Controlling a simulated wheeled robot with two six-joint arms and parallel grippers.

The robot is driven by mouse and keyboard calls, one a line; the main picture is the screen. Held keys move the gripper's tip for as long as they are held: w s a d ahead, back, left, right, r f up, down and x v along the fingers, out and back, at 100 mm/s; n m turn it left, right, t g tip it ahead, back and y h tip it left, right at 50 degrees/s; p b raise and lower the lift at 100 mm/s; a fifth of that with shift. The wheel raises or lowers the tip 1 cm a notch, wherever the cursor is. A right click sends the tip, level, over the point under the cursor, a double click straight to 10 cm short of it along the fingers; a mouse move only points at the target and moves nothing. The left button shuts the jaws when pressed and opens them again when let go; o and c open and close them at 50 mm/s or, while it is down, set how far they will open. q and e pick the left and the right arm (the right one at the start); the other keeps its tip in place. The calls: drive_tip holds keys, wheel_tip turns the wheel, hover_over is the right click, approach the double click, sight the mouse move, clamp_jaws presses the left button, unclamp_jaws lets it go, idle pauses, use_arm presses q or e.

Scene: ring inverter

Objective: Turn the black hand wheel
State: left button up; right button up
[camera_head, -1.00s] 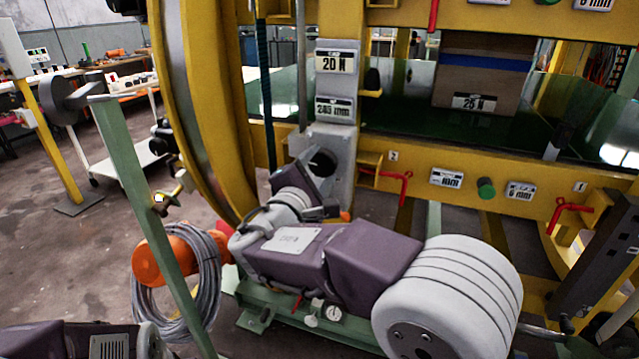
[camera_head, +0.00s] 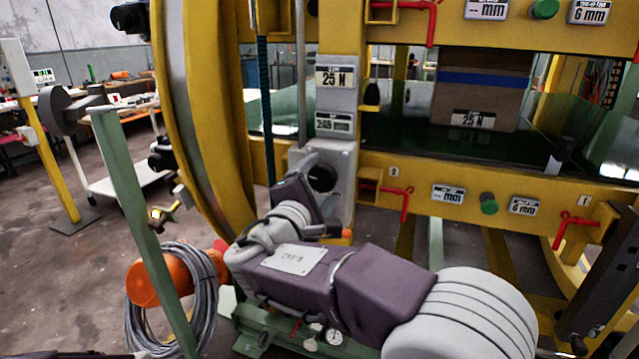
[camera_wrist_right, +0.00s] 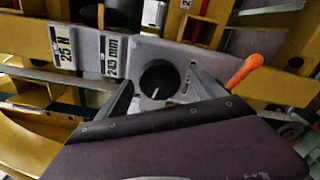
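The black hand wheel (camera_head: 322,178) is a round knob on the front of a grey box below two small displays. It also shows in the right wrist view (camera_wrist_right: 157,82), with a white mark near its lower edge. My right gripper (camera_head: 312,165) is at the wheel. In the right wrist view its two fingers (camera_wrist_right: 160,88) stand apart on either side of the wheel, with gaps visible. The upper display (camera_head: 336,76) reads 25 N and the lower one (camera_head: 334,122) 245 mm.
A large yellow ring (camera_head: 197,110) rises left of the grey box. A green post (camera_head: 140,200) and an orange drum with coiled cable (camera_head: 165,280) stand at lower left. Red levers (camera_head: 405,200) project from the yellow beam at right. An orange handle (camera_wrist_right: 245,70) lies close to my right gripper.

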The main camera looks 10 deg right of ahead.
drive_tip(key=p+v, duration=0.1)
drive_tip(key=v, duration=0.8)
